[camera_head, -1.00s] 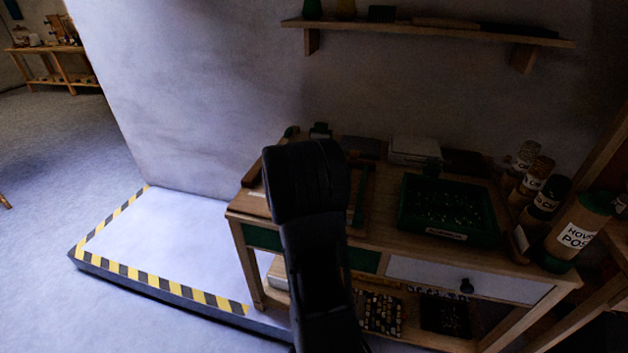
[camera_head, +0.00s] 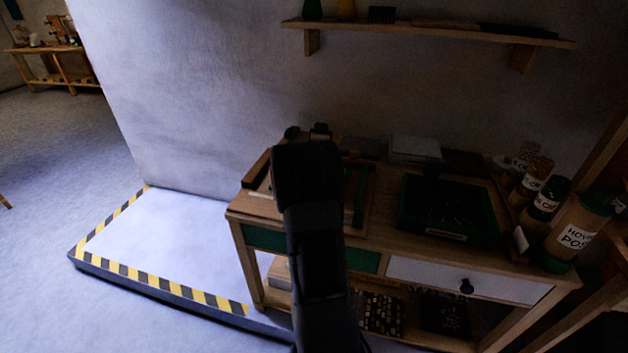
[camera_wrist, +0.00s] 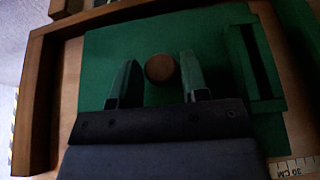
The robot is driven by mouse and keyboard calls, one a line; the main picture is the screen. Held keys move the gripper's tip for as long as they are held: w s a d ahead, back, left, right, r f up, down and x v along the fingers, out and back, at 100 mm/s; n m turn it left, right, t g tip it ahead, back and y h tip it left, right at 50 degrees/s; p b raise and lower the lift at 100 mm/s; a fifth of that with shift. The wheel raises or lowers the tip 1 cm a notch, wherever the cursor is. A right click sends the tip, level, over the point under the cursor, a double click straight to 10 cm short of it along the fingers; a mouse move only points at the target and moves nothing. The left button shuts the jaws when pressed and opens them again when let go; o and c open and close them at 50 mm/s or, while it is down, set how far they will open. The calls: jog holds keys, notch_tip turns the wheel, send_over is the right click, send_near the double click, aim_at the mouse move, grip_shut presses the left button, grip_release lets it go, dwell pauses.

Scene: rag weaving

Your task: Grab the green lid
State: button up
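The green lid (camera_wrist: 150,38) is a flat green panel with a round wooden knob (camera_wrist: 160,68) near its middle, seen in the wrist view. My gripper (camera_wrist: 159,60) is open over the lid, with one finger on each side of the knob and a gap on both sides. I cannot tell how far the fingertips are above the panel. In the head view my arm hides my gripper and most of the lid's area on the workbench.
A wooden frame (camera_wrist: 35,100) borders the panel at the left, and a ruler (camera_wrist: 293,167) lies at the lower right. On the bench, a dark green tray (camera_head: 412,219) and several labelled jars stand to the right. A shelf (camera_head: 430,28) hangs on the wall above.

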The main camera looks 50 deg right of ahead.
jog(key=c, duration=0.6)
